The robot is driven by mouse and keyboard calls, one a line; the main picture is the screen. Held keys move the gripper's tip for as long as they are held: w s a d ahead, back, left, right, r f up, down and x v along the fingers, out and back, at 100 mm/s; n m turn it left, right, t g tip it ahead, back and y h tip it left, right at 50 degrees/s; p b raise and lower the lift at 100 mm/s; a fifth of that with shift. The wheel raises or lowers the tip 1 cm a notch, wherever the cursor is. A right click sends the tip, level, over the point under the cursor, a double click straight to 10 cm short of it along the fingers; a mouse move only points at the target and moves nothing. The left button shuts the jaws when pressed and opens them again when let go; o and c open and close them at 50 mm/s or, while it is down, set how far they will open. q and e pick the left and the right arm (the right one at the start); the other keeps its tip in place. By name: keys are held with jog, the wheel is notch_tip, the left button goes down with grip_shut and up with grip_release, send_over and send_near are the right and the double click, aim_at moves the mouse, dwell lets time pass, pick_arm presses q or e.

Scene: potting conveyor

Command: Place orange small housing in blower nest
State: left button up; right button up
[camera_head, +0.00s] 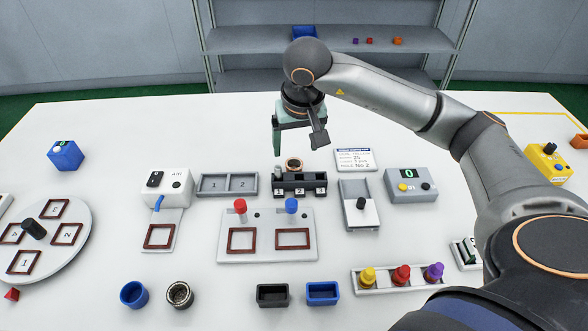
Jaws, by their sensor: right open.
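The blower is a white box marked AIR (178,184) with a blue nozzle, at the left of the table. Its nest, a dark red square frame (160,236) on a grey plate, lies in front and looks empty. I cannot make out an orange small housing for certain; a small orange block (398,41) sits on the back shelf. My right gripper (298,142) is open, pointing down with empty fingers, above and behind a black slotted rack (300,190). A small round dark item with an orange-brown rim (293,163) is just below it. My left gripper is out of view.
A round dial with several square nests (62,270) is at the left. A plate with two square nests (267,258), blue and black bins (322,292) and a row of coloured knobs (400,276) stand in front. My right arm covers the right side.

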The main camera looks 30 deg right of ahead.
aim_at(294, 161)
jog(key=x, duration=0.6)
jog(key=shift+s, duration=0.1)
jog(key=shift+w+d+f, duration=0.1)
jog(key=shift+w+f, duration=0.1)
jog(key=shift+f, duration=0.4)
jog(key=c, duration=0.7)
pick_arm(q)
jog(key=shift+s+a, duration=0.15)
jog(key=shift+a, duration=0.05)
pick_arm(e)
grip_shut()
jog(key=shift+r, duration=0.1)
